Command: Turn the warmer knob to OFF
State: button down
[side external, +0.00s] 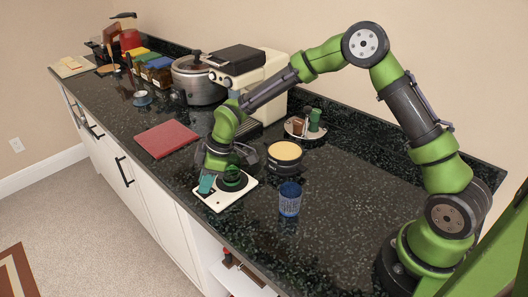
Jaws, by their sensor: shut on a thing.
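The warmer (212,203) is a small white plate with a round dark part, lying near the front edge of the dark counter. My gripper (219,182) points down over it, low and close to its top. It is shut on the warmer's knob, which is mostly hidden by the fingers and wrist. A teal piece shows at the gripper's left side and a dark green round piece at its right. The knob's pointer and any OFF mark are too small or covered to read.
A blue cup (290,199) and a black pot with yellowish contents (284,156) stand right of the warmer. A red mat (166,139) lies left. Behind are a coffee machine (262,85), a steel cooker (198,82) and a round tray (306,136). The counter's right middle is clear.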

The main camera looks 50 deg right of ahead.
jog(key=c, duration=1)
grip_release()
jog(key=v, duration=1.7)
jog(key=shift+d+f, duration=0.1)
jog(key=shift+d, duration=0.05)
jog(key=shift+w, duration=0.1)
